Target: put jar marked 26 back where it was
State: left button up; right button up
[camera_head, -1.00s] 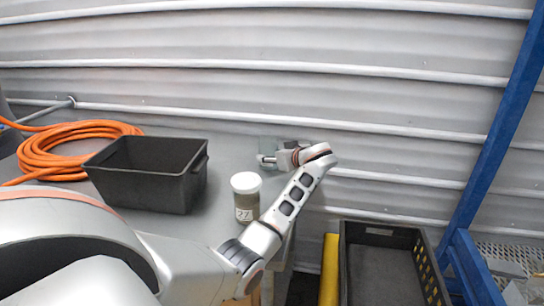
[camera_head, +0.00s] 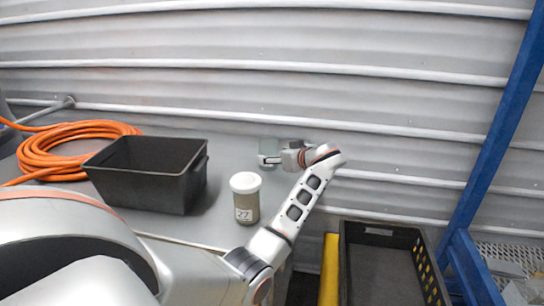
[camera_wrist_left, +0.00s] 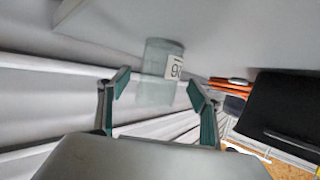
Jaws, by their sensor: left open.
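The jar marked 26 (camera_wrist_left: 161,72) is clear and pale green. Its label shows turned over in the left wrist view, where the jar appears in line with the gap between my fingertips. In the head view the jar (camera_head: 268,146) stands at the back right of the grey table (camera_head: 195,226), partly hidden by my gripper. My left gripper (camera_head: 270,159) is open beside it, reaching in from the right. In the left wrist view its fingers (camera_wrist_left: 160,82) are spread wide, with a gap to the jar on both sides. My right gripper is not in view.
A white-lidded jar marked 27 (camera_head: 245,199) stands nearer, close to my left forearm. A black bin (camera_head: 150,180) and a coiled orange hose (camera_head: 70,150) are on the left. A dark crate (camera_head: 385,265) and blue frame (camera_head: 490,140) are on the right. A corrugated wall is behind.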

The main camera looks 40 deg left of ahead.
pick_arm(q)
jog(key=v, duration=0.9)
jog(key=shift+d+f, duration=0.1)
jog(key=shift+d, duration=0.05)
